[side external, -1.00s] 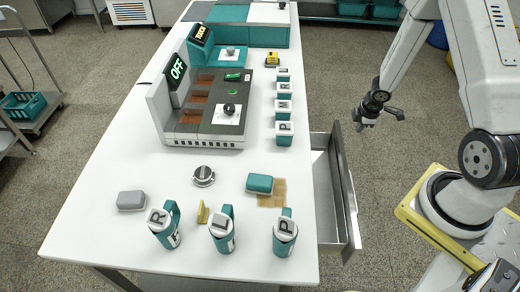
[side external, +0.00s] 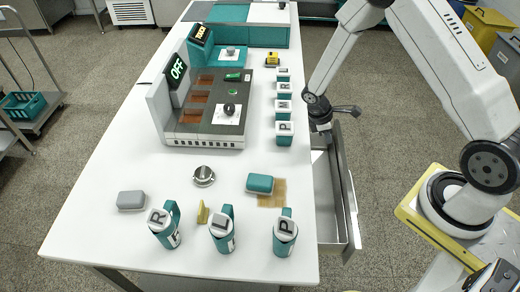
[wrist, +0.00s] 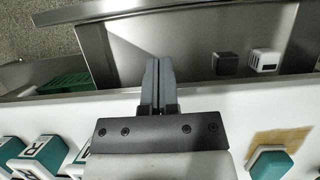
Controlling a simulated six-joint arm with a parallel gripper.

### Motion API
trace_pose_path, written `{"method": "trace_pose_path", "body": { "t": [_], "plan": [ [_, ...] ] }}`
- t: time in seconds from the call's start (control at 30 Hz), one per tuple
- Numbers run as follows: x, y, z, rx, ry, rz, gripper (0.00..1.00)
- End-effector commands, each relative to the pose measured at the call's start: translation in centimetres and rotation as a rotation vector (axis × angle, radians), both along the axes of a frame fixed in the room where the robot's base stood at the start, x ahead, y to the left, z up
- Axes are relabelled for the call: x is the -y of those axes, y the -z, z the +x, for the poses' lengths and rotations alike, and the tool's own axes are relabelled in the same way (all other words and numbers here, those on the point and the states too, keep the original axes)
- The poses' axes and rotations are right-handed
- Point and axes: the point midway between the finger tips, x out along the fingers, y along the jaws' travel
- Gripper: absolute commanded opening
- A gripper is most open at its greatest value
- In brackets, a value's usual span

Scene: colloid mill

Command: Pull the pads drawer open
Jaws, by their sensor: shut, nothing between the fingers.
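A metal drawer (side external: 352,205) stands pulled out from the right side of the white table. Its label is not visible, so I cannot tell whether it is the pads drawer. In the wrist view, the drawer's inside (wrist: 205,42) holds a dark block (wrist: 225,64) and a white block (wrist: 264,60). My gripper (side external: 321,128) is at the drawer's far end, close to the table edge. In the wrist view my gripper (wrist: 158,62) is shut and empty, its fingers reaching over the drawer's opening. I cannot tell whether they touch anything.
A green item (wrist: 68,84) lies left in the wrist view.

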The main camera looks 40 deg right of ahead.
Motion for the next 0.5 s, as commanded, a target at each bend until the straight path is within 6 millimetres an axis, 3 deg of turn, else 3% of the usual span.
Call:
{"method": "trace_pose_path", "body": {
  "t": [0.13,0.5],
  "plan": [
    [0.0,1.4,0.0,0.0,0.001,0.0,0.0],
    [0.1,1.9,-0.1,0.001,0.001,0.0,0.0]
  ]
}}
